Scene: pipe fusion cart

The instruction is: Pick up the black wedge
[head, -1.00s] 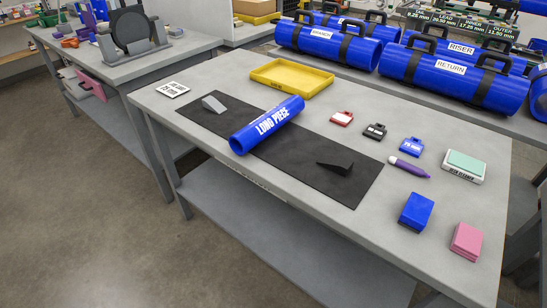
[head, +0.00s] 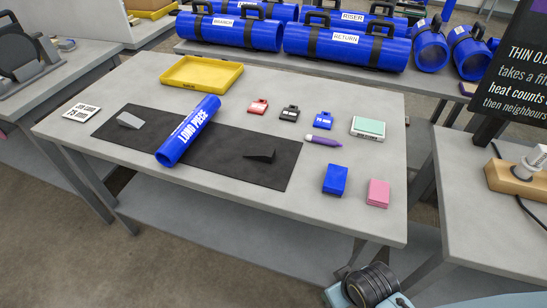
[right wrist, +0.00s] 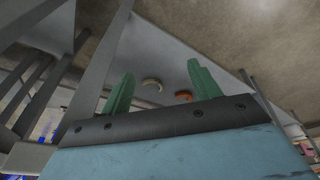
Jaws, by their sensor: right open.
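The black wedge (head: 262,156) lies on the right part of the black mat (head: 225,148) on the grey table. It is dark on dark, so its outline is faint. A grey wedge (head: 129,120) lies at the mat's left end, and the blue long pipe piece (head: 188,130) lies across the mat between the two wedges. My right gripper shows in the right wrist view with two green fingers (right wrist: 155,92) spread apart and nothing between them. It points up toward the underside of a grey surface. My left gripper is not in view.
A yellow tray (head: 201,89), red (head: 258,106), black (head: 289,113) and blue (head: 323,120) tags, a purple marker (head: 324,141), a blue box (head: 335,180) and a pink block (head: 378,193) share the table. Large blue pipes (head: 345,48) lie behind. Another table (head: 480,200) stands right.

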